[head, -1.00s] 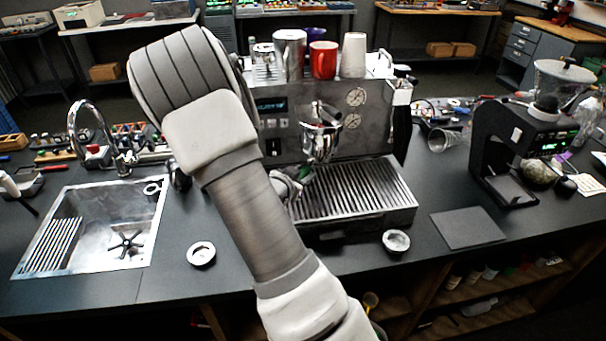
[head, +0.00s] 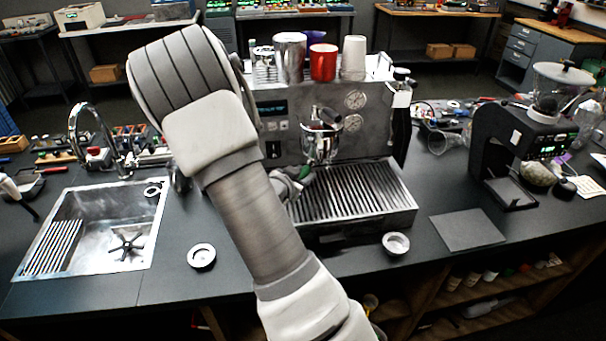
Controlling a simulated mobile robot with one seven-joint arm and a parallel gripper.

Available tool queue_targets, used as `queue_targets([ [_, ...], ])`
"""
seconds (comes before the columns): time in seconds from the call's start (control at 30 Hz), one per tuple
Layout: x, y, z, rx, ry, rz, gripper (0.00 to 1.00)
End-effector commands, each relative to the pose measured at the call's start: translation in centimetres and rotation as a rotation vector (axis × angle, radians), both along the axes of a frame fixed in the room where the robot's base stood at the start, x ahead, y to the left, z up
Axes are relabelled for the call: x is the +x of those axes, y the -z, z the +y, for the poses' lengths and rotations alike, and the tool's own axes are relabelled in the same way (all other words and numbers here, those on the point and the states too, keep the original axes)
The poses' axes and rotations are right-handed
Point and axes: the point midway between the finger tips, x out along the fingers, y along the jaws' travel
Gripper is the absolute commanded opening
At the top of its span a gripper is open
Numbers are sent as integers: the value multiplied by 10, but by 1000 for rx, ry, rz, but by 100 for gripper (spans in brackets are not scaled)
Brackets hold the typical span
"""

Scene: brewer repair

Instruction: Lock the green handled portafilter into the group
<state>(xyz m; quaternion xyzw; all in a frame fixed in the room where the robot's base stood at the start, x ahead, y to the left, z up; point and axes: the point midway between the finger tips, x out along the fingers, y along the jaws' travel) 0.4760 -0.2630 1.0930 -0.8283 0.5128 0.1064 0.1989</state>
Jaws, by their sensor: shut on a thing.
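The espresso machine (head: 285,140) stands at the middle of the counter. Its chrome group (head: 321,142) hangs from the front, above the slatted drip tray (head: 355,190). A small piece of the green handled portafilter (head: 305,172) shows just below and left of the group. My gripper (head: 288,182) is at that green piece, low beside the machine's front, and is shut on the handle. My forearm hides most of the gripper. I cannot tell whether the portafilter's basket is seated in the group.
Cups, including a red one (head: 323,62), stand on the machine's top. A black grinder (head: 490,150) and a dark mat (head: 467,229) are at right. A sink (head: 85,270) is at left. Small round metal pieces lie at the front (head: 201,256) (head: 395,244). The front counter between them is clear.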

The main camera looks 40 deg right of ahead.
Motion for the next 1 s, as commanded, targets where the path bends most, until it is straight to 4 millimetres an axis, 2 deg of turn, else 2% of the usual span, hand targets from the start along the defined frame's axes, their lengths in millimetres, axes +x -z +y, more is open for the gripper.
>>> queue_targets([
  [1.0,0,-9,0,-1,0,-2,0],
])
